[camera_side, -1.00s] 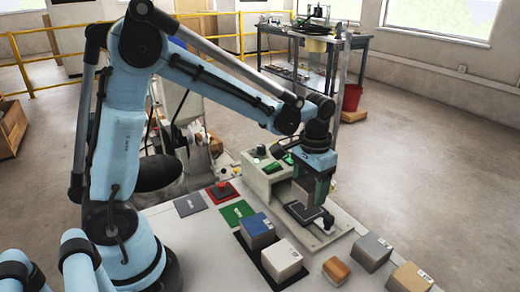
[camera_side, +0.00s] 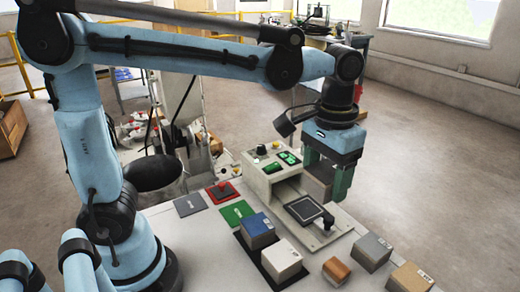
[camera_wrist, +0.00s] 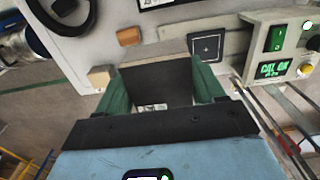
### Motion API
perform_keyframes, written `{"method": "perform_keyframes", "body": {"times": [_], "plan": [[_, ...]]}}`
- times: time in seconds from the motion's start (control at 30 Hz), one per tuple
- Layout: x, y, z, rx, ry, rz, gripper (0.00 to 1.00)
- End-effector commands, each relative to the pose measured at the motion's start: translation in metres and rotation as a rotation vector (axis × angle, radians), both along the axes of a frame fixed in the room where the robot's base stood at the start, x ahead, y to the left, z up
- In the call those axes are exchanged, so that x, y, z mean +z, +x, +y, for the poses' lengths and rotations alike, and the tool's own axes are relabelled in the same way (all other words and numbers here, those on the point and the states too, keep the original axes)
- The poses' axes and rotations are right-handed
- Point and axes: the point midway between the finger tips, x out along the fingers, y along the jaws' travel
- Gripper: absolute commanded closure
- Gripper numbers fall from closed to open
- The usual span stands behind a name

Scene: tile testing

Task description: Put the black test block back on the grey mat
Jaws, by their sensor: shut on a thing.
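My gripper (camera_side: 326,180), blue with green fingers, is shut on a dark grey-brown block (camera_side: 317,187). It holds the block in the air, just behind and right of the tester's dark square pad (camera_side: 303,209). In the wrist view the block (camera_wrist: 158,86) sits between the two green fingers, with a pale label near its lower edge. The pad is bare. The grey mat (camera_side: 188,205) lies empty on the table at the left, beyond the red and green mats from my gripper.
The tester (camera_side: 262,180) has green displays and a dark knob. A red mat with a button (camera_side: 222,190) and a green mat (camera_side: 237,212) lie beside the grey mat. A blue block (camera_side: 257,231), white block (camera_side: 282,260) and several others stand along the front.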

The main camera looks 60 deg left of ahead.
Motion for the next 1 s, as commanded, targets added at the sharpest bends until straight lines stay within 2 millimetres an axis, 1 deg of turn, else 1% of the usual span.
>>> {"method": "perform_keyframes", "body": {"times": [0.03,0.1,0.27,0.37,0.47,0.6,0.7,0.77,0.9,1.0], "plan": [[0.007,0.000,0.003,0.005,0.000,0.000,0.78],[0.006,0.000,0.021,0.041,0.000,0.000,0.78],[0.007,-0.003,0.058,0.114,0.000,0.000,0.78],[0.009,-0.009,0.087,0.172,0.000,0.000,0.78],[0.010,-0.018,0.119,0.241,0.000,0.000,0.78],[0.011,-0.039,0.165,0.343,0.000,0.000,0.78],[0.011,-0.056,0.193,0.416,0.000,0.000,0.78],[0.010,-0.068,0.209,0.461,0.000,0.000,0.78],[0.009,-0.099,0.241,0.562,0.000,0.000,0.78],[0.008,-0.121,0.259,0.628,0.000,-0.001,0.78]]}}
